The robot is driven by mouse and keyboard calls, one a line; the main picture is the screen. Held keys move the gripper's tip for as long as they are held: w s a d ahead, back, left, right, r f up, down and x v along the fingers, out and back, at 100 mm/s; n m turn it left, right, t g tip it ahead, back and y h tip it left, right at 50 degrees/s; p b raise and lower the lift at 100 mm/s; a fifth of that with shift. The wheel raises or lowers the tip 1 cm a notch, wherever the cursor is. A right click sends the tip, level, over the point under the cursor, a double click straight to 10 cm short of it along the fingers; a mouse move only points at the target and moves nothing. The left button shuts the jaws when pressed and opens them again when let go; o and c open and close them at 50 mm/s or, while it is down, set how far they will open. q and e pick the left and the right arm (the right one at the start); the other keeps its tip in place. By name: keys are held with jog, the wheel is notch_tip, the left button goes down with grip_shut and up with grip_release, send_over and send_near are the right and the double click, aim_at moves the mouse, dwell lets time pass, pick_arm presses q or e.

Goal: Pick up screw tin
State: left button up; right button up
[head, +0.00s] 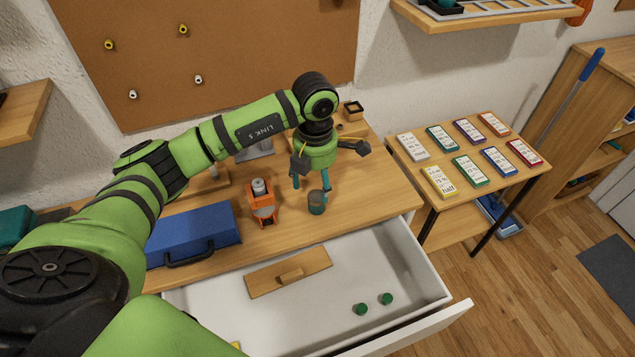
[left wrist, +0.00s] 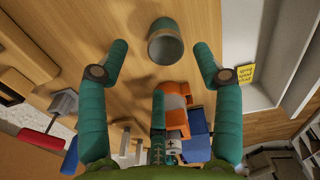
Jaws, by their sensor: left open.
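The screw tin, seemingly the small dark teal cylinder (head: 317,202), stands upright near the front edge of the wooden worktop (head: 370,205). My left gripper (head: 311,184) is open and points down just behind and above the tin. In the left wrist view the tin (left wrist: 165,43) shows beyond the gap between the two teal fingertips of my left gripper (left wrist: 161,48). Its round end faces the camera, and I see no contact. My right gripper is not in view.
An orange tool (head: 263,205) stands left of the tin, with a blue case (head: 193,235) farther left. Below the worktop a white drawer (head: 215,300) is open, holding a wooden piece (head: 289,273) and green round pieces (head: 387,298). A side table (head: 423,182) holds several labelled cards.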

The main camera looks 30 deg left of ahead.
aim_at(317, 196)
pick_arm(q)
jog(key=f, duration=0.1)
jog(key=p, duration=0.1)
jog(key=s+f+p, duration=0.1)
jog(key=shift+d+f, duration=0.3)
jog(key=f, duration=0.3)
jog(key=shift+w+f+p, duration=0.15)
jog(key=shift+w+p, duration=0.1)
jog(key=shift+p, duration=0.15)
jog(key=shift+f, duration=0.1)
jog(key=shift+c, duration=0.8)
jog(key=c, duration=1.1)
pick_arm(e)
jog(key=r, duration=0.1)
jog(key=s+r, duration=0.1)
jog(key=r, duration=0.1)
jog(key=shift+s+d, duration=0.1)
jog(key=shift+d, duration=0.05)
